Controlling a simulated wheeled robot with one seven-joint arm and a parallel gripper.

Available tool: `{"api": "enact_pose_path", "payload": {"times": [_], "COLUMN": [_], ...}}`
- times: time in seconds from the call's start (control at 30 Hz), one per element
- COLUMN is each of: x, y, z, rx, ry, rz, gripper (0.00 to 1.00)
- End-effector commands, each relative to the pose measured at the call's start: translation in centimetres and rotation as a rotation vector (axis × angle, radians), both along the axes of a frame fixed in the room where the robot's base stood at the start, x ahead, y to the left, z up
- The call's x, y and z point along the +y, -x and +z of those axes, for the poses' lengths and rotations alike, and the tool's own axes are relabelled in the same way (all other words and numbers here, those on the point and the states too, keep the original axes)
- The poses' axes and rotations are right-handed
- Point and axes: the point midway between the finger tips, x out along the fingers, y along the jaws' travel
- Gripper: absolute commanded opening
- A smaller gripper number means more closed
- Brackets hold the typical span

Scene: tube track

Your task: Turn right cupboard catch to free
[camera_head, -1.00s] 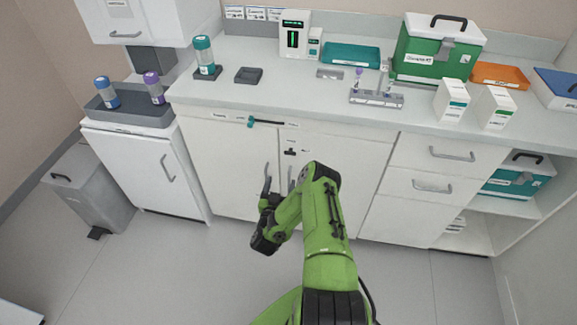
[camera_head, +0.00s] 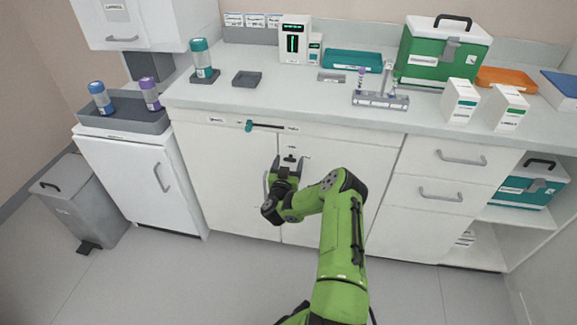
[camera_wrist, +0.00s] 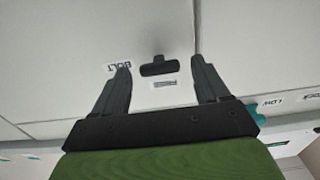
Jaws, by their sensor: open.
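The catch (camera_wrist: 165,67) is a small black handle on the white cupboard front. In the wrist view its bar lies crosswise with a short stub at its middle. A label reading BOLT (camera_wrist: 119,66) is left of it, and another label (camera_wrist: 164,84), apparently FREE, is just below it in the picture. My gripper (camera_wrist: 163,80) is open, its two black fingers on either side of the catch with space between; I cannot tell how deep they reach. In the head view the catch (camera_head: 290,157) shows just above my gripper (camera_head: 287,163).
Upright door handles stand near my gripper, largely hidden by it. A teal-ended lever (camera_head: 249,126) is on the rail above the doors. The counter (camera_head: 225,100) overhangs, carrying a green case (camera_head: 440,58) and other items. Drawers (camera_head: 447,175) are to the right.

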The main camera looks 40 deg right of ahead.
Motion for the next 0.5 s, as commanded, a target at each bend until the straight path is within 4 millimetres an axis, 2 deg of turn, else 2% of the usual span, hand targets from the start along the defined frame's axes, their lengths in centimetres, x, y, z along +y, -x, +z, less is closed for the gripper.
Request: {"api": "enact_pose_path", "payload": {"times": [0.07,0.43,0.5], "x": [0.03,0.07,0.07], "y": [0.01,0.03,0.03], "z": [0.01,-0.02,-0.03], "rx": [0.0,0.001,0.0], "ry": [0.0,-0.001,-0.001], "rz": [0.0,0.0,0.0], "gripper": [0.74,0.19,0.18]}}
